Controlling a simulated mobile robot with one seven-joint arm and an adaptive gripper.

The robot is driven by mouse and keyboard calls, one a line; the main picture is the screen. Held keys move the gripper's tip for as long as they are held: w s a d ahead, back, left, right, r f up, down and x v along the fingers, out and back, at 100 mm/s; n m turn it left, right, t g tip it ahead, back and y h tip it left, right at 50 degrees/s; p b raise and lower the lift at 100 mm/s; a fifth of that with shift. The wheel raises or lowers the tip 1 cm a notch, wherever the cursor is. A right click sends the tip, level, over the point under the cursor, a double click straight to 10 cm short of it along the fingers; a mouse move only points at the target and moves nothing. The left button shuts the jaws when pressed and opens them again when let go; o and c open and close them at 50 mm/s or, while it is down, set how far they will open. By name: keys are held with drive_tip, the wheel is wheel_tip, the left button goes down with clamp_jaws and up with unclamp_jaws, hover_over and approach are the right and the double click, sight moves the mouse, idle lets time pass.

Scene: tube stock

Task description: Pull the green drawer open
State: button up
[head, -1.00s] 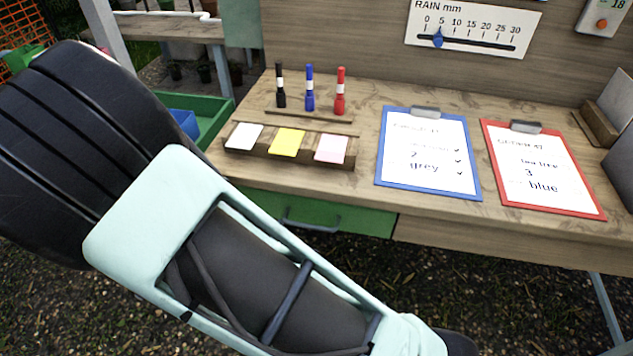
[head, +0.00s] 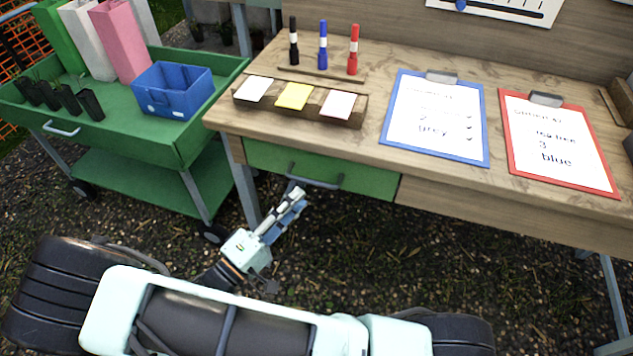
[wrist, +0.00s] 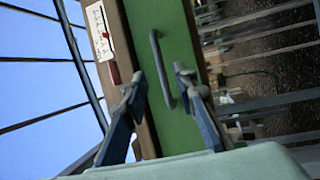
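The green drawer (head: 370,183) sits under the left part of the wooden bench, its front looking flush with the bench edge. Its grey bar handle (head: 314,184) is partly behind my gripper (head: 299,194) in the head view. In the wrist view the green drawer front (wrist: 180,130) fills the middle, with the handle (wrist: 158,62) running up the picture. My gripper (wrist: 157,82) is open, its two fingers apart on either side of the handle's line. I cannot tell whether the fingers touch the handle or stop short of it.
A green cart (head: 150,145) with a blue bin (head: 172,92), bags and small pots stands left of the bench. On the bench top lie a blue clipboard (head: 394,135), a red clipboard (head: 600,185) and a note holder (head: 350,120) below several markers.

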sight(315, 181)
drive_tip(key=x, duration=0.7)
clamp_jaws()
idle(0.3)
